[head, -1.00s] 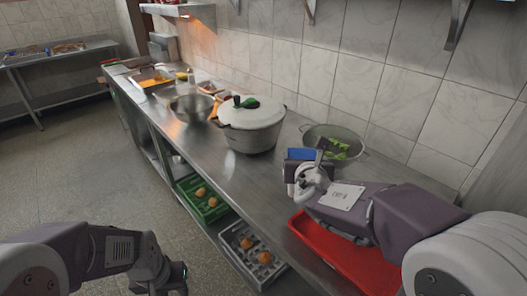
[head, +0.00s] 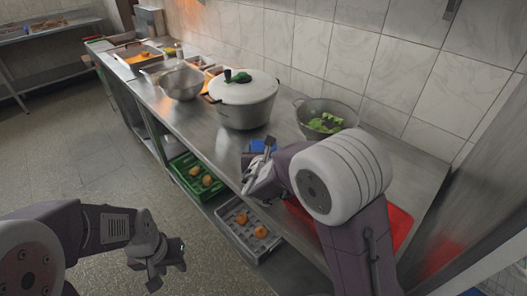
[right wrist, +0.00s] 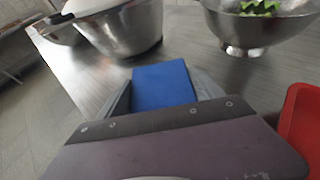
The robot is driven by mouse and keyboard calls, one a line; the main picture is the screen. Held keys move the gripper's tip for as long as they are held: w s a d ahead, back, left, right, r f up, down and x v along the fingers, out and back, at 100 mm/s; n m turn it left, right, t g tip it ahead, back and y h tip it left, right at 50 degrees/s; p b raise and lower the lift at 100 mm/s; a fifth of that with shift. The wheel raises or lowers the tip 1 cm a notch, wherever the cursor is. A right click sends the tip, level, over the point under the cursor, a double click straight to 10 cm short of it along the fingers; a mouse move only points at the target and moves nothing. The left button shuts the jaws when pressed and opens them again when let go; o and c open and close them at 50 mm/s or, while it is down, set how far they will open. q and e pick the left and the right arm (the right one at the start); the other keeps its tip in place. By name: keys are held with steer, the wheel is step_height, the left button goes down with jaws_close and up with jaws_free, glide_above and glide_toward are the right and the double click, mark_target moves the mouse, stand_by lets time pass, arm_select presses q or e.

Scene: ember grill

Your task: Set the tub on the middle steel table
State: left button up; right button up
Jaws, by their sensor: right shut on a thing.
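A small blue block-shaped thing, which I take for the tub (right wrist: 163,84), sits between the fingers of my right gripper (right wrist: 165,100) in the right wrist view. In the head view the tub (head: 262,145) shows only partly, behind my right gripper (head: 258,163), which is shut on it near the counter's front edge. Its lower part is hidden. My left gripper (head: 168,272) is empty, fingers apart, low over the floor at the left. A long steel table (head: 212,128) runs along the tiled wall. I cannot tell whether it is the middle one.
A lidded pot (head: 243,100), a steel bowl (head: 181,82) and a colander with greens (head: 325,118) stand on the steel table. A red tray (head: 400,226) lies at its near end. Green (head: 196,178) and grey (head: 247,228) crates sit below. Bare steel lies before the pot.

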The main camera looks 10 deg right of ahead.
steer(key=shift+r, duration=0.15)
steer(key=o, duration=2)
steer(key=shift+s+r, duration=0.2)
steer(key=shift+s, duration=0.2)
steer(key=shift+p+v, duration=0.6)
steer(key=shift+v, duration=5)
